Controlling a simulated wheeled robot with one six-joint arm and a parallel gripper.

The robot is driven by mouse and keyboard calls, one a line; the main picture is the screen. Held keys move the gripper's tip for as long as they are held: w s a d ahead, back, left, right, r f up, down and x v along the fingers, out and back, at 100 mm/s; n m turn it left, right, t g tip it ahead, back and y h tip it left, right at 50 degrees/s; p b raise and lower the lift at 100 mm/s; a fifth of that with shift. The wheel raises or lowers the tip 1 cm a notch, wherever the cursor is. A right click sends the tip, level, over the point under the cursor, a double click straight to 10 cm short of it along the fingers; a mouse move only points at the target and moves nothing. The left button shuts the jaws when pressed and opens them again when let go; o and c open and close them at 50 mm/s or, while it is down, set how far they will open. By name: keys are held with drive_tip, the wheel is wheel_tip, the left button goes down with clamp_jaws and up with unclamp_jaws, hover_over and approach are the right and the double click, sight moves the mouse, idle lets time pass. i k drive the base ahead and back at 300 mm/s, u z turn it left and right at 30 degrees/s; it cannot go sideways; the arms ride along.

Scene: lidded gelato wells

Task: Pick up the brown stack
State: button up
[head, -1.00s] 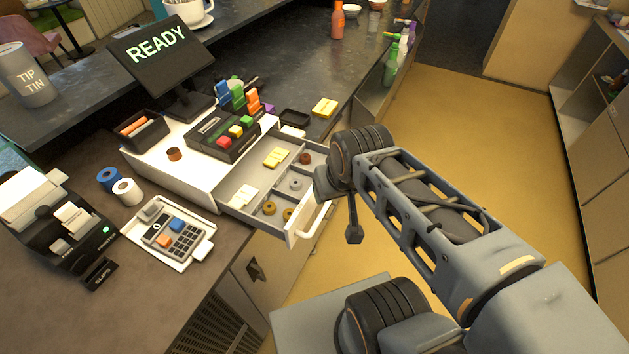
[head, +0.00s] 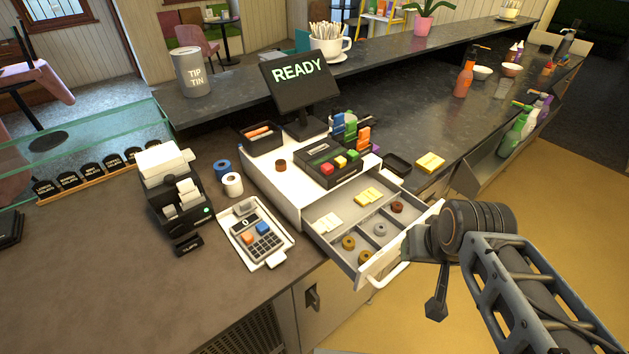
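A small brown stack (head: 281,165) stands on the white top of the cash register, left of the keypad. Another brown round piece (head: 397,207) lies in the right rear part of the open drawer (head: 335,246).
The READY screen (head: 296,88) rises behind the register. A card reader (head: 255,234), paper rolls (head: 232,184) and a receipt printer (head: 178,195) stand to the left. A black tray (head: 398,164) and a yellow pad (head: 430,162) lie to the right.

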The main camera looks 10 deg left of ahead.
sight(280, 164)
drive_tip(key=u, duration=2.8)
drive_tip(key=k, duration=0.75)
drive_tip(key=z, duration=0.85)
drive_tip(key=i, duration=0.95)
drive_tip(key=u, duration=0.05)
